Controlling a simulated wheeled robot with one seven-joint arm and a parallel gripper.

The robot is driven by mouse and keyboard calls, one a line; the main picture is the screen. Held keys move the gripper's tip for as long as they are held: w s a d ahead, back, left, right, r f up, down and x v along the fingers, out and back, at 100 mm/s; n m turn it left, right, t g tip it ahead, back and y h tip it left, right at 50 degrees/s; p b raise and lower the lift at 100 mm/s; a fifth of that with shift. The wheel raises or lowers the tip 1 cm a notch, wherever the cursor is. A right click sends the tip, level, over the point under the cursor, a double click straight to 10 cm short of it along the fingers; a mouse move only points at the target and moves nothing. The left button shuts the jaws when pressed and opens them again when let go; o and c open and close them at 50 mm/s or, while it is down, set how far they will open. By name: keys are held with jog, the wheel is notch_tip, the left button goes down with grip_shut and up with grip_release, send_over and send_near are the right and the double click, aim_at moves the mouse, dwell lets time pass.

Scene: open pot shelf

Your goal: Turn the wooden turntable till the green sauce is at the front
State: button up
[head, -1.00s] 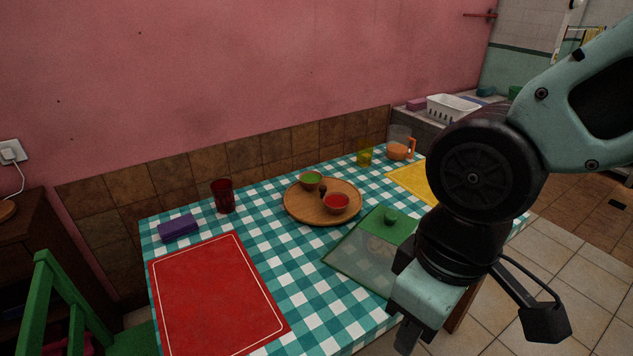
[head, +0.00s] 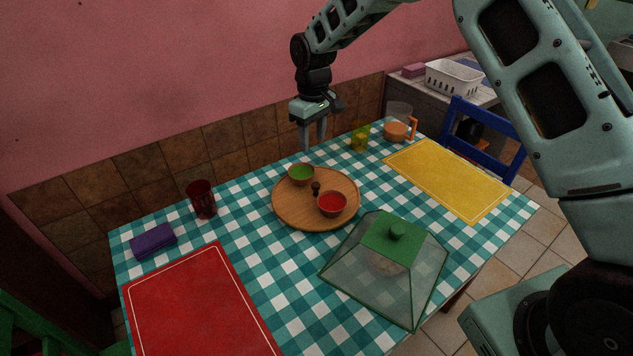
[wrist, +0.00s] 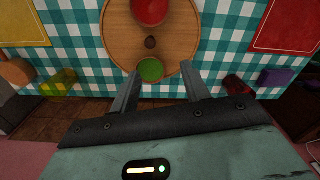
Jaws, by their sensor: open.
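The round wooden turntable (head: 287,212) lies on the checked tablecloth, with a small dark knob (head: 316,187) at its centre. A bowl of green sauce (head: 301,173) stands at its back left, near the wall side. A bowl of red sauce (head: 332,204) stands at its front right. My gripper (head: 314,145) is open and empty, pointing down above the back edge of the turntable, behind the green sauce. In the wrist view the green sauce (wrist: 150,70) shows just beyond and between the open fingertips (wrist: 160,82). I see no contact between the fingers and the bowl.
A dark red cup (head: 201,199) and a purple cloth (head: 153,241) are left. A green mesh food cover (head: 386,265) stands close at the front right. A yellow glass (head: 360,138) and a jug (head: 397,122) stand behind right. Red (head: 196,308) and yellow (head: 446,178) mats lie flat.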

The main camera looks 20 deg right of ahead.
aim_at(316, 184)
jog(key=f+p, duration=0.1)
jog(key=f, duration=0.5)
jog(key=w+d+f+p, duration=0.1)
jog(key=f+p, duration=0.1)
jog(key=f, duration=0.4)
jog(key=w+f+p, duration=0.1)
jog(key=f, duration=0.5)
jog(key=shift+d+f, duration=0.2)
jog(key=shift+f, duration=0.1)
grip_shut()
